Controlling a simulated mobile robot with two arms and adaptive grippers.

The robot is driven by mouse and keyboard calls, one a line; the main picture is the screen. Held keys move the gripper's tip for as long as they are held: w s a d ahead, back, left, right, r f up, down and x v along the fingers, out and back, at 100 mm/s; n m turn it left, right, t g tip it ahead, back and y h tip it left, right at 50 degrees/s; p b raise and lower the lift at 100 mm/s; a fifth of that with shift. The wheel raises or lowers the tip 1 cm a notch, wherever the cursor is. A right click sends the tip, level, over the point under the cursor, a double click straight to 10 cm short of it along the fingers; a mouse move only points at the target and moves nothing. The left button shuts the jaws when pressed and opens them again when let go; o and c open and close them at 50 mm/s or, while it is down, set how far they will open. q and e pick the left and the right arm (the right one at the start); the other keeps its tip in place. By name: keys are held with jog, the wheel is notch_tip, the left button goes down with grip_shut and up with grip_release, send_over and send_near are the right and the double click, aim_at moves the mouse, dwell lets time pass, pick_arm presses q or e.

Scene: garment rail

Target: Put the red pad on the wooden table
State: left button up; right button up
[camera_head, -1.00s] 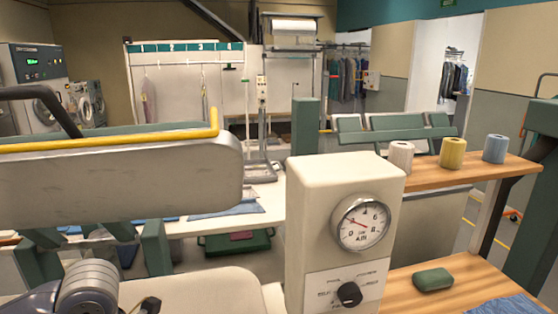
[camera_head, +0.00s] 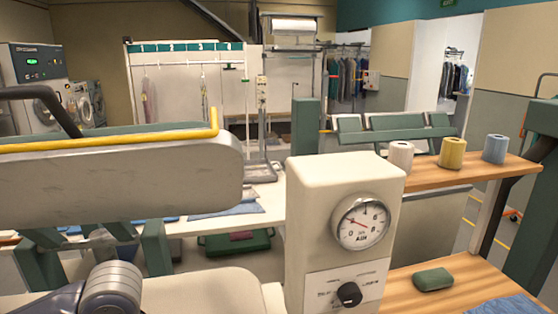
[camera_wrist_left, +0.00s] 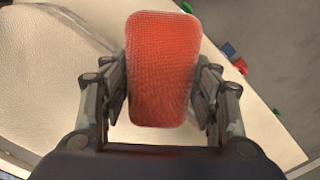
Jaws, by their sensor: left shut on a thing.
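The red pad (camera_wrist_left: 163,75) is a rounded, textured block in the left wrist view. My left gripper (camera_wrist_left: 163,88) is shut on it, with one finger against each side. Below the pad in that view lies a pale padded surface. The wooden table (camera_head: 455,288) shows at the lower right of the head view, with a green pad (camera_head: 433,278) and a blue cloth (camera_head: 505,305) on it. In the head view part of my left arm (camera_head: 110,288) shows at the lower left; its gripper and the red pad are out of that view. My right gripper is not in view.
A cream gauge box (camera_head: 340,215) stands between my left arm and the wooden table. A large grey press head (camera_head: 120,180) with a yellow bar hangs at the left. A raised wooden shelf (camera_head: 455,175) holds three spools. Bare wood lies around the green pad.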

pick_arm(q)
jog(key=m, duration=0.3)
jog(key=d+m, duration=0.1)
jog(key=m, duration=0.2)
jog(key=shift+m, duration=0.4)
jog(key=m, duration=0.3)
jog(key=shift+d, duration=0.25)
